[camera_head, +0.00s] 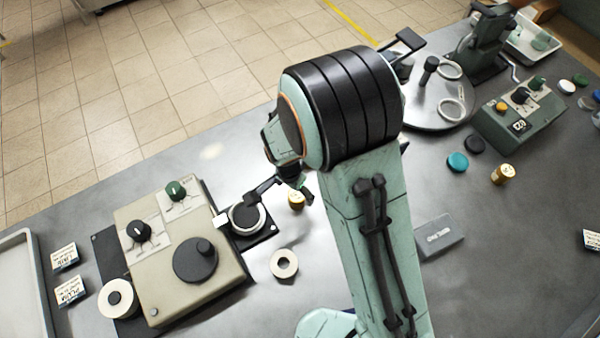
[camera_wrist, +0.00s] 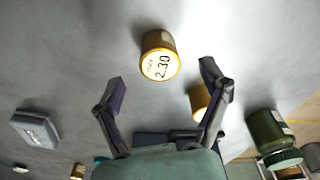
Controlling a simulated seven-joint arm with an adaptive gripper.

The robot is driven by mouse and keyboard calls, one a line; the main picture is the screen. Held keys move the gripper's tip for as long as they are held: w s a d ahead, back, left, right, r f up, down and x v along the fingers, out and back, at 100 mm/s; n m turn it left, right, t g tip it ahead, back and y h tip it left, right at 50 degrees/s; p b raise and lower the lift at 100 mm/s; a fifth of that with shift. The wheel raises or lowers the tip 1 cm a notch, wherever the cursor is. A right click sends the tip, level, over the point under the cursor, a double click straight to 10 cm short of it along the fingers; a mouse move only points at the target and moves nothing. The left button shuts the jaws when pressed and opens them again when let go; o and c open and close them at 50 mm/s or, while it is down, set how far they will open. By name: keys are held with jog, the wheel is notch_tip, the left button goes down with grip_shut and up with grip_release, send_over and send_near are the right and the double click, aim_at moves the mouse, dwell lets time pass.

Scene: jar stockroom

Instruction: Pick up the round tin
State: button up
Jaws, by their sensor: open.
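A short gold-rimmed cylinder (camera_wrist: 160,56) with a white face marked 2.30 looks like the round tin; it is in the upper middle of the wrist view. My gripper (camera_wrist: 164,86) is open and empty. Its fingers point toward the tin, which lies just beyond the fingertips and between their lines. In the head view my gripper (camera_head: 282,192) is partly hidden by my arm. A small gold container (camera_head: 296,200) shows beside it there; I cannot tell if it is the same tin.
Another amber container (camera_wrist: 198,102) sits by the right finger, with a green jar (camera_wrist: 268,130) farther right. A beige control box (camera_head: 180,255) and black round-topped device (camera_head: 247,217) stand left of my gripper. A grey box (camera_head: 438,236) lies right of my arm. A white ring (camera_head: 284,263) lies nearer.

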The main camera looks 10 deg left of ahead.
aim_at(296, 195)
jog(key=f, duration=0.5)
jog(key=shift+w+d, duration=0.15)
jog(key=shift+w, duration=0.15)
jog(key=c, duration=1.3)
